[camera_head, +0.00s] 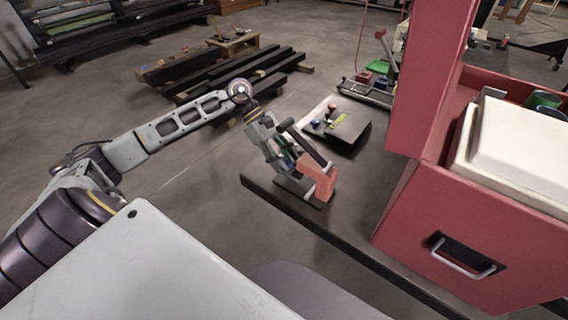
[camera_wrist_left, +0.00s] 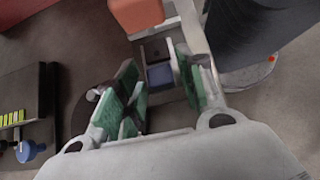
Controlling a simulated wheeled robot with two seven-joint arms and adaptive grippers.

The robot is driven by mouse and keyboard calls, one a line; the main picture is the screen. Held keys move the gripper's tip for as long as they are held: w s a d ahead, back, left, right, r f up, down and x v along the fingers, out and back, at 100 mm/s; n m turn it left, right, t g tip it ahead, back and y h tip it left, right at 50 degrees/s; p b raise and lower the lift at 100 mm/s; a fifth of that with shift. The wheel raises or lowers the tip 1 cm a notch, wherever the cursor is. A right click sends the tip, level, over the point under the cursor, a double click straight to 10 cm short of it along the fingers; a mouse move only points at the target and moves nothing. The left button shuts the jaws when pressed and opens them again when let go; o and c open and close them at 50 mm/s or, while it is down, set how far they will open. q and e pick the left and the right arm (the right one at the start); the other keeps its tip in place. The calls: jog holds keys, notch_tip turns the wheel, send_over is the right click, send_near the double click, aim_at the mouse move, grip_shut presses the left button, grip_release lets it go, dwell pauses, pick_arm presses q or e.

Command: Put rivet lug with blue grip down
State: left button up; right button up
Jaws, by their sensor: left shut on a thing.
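My left gripper (camera_head: 285,158) is over the near left corner of the dark table, beside a salmon-orange block. In the left wrist view its green-padded fingers (camera_wrist_left: 157,88) are on either side of a small blue grip (camera_wrist_left: 160,76), which I take to be the rivet lug's. The gripper is shut on it. A dark metal part (camera_wrist_left: 154,49) shows just beyond the blue grip. The fingers hide much of the lug, and I cannot tell whether it touches what is below. My right gripper is not in view.
The salmon-orange block (camera_head: 325,184) and a dark bar (camera_head: 307,146) are close to the gripper. A black panel with coloured knobs (camera_head: 352,132) lies behind. A red machine with a drawer handle (camera_head: 463,255) stands at right. Bare table (camera_head: 365,205) lies between.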

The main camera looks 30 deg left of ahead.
pick_arm(q)
jog(key=shift+f, duration=1)
jog(key=o, duration=0.8)
jog(key=shift+f, duration=0.1)
jog(key=o, duration=0.4)
jog(key=shift+a+r, duration=0.3)
jog(key=shift+r, duration=0.05)
jog(key=shift+b+v, duration=1.05)
jog(key=shift+v, duration=4.6)
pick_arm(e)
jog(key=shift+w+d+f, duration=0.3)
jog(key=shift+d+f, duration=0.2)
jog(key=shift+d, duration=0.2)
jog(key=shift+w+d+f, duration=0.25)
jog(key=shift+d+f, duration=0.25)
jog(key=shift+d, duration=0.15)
